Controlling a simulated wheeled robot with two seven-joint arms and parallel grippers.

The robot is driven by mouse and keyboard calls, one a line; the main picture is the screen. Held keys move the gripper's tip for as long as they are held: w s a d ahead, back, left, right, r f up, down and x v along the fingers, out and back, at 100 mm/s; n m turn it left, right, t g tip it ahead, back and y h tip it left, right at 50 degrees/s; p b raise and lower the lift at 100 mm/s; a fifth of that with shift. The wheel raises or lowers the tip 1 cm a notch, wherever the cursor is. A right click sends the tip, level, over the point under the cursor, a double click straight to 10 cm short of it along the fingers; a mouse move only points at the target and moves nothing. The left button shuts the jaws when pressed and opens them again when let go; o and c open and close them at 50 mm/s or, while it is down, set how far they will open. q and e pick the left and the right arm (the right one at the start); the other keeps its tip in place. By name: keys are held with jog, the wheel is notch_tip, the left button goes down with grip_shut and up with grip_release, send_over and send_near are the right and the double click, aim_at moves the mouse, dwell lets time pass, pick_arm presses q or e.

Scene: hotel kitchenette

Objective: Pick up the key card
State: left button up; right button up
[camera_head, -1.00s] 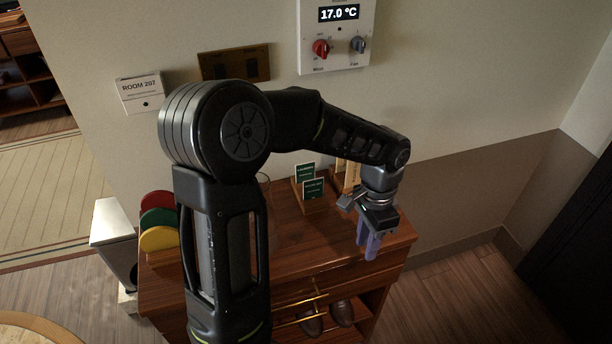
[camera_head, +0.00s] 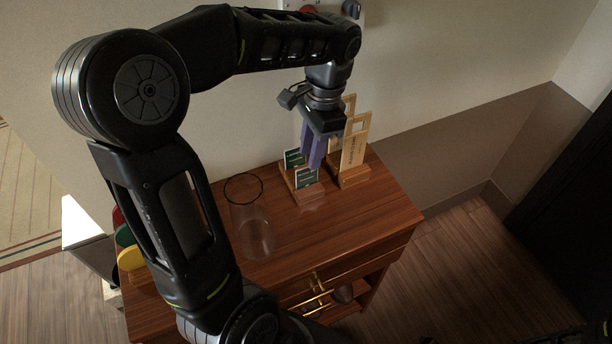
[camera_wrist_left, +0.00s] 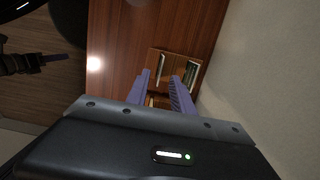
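Two dark green cards with pale print stand in a small wooden holder (camera_head: 307,194) on the cabinet top. The rear card (camera_head: 292,158) is partly hidden by the front card (camera_head: 305,178) and my gripper. Which one is the key card I cannot tell. My left gripper (camera_head: 311,164) hangs over the holder, purple fingers pointing down. In the left wrist view its fingers (camera_wrist_left: 161,77) are apart with nothing seen gripped, in front of the holder (camera_wrist_left: 153,62). My right gripper (camera_wrist_left: 52,59) seems to show at the left of that view, too small to judge.
A wooden stand with tall tan tags (camera_head: 354,150) is just right of the holder. A clear glass cylinder (camera_head: 252,222) stands to the left on the cabinet (camera_head: 350,225). A yellow disc (camera_head: 131,258) is farther left. The cabinet's front right top is clear.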

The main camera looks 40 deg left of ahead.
aim_at(307, 173)
pick_arm(q)
jog(key=shift+s+f, duration=0.1)
jog(key=shift+f, duration=0.8)
jog(key=shift+f, duration=0.1)
jog(key=f, duration=0.5)
jog(key=shift+s+a+p, duration=0.25)
jog(key=shift+s+p, duration=0.05)
jog(key=shift+p, duration=0.05)
jog(key=shift+c, duration=0.5)
grip_shut()
